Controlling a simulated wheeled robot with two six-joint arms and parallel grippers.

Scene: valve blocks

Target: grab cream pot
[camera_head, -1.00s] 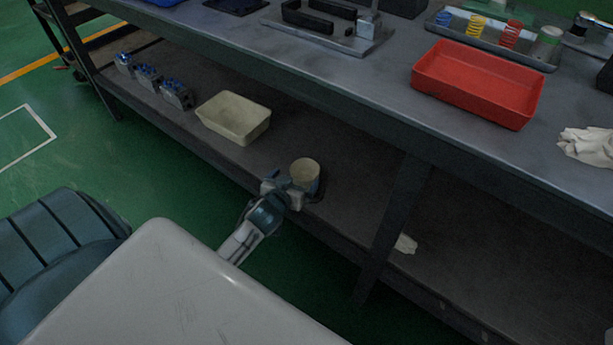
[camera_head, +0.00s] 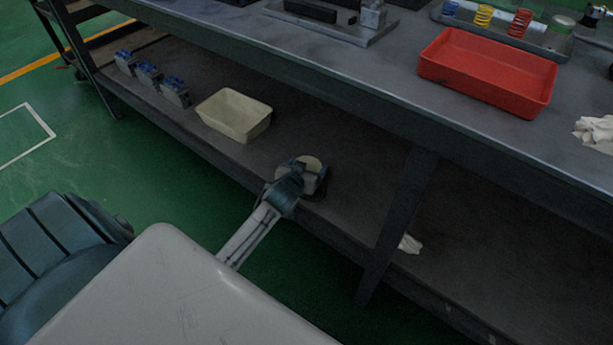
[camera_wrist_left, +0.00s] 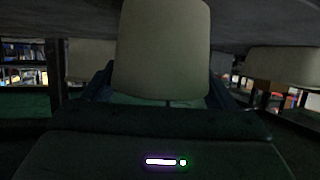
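The cream pot (camera_head: 312,163) stands upright on the lower shelf of the bench. My left gripper (camera_head: 311,178) is at the pot and hides much of its front and left side in the head view. In the left wrist view the pot (camera_wrist_left: 162,50) fills the upper middle, with dark finger parts close on both sides. The fingers are around the pot, but whether they press on it I cannot tell. My right gripper is not in view.
A cream tray (camera_head: 234,115) and several grey-blue valve blocks (camera_head: 148,74) sit to the left on the lower shelf (camera_head: 345,165). A bench leg (camera_head: 400,220) stands to the right. The worktop above holds a red tray (camera_head: 488,72).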

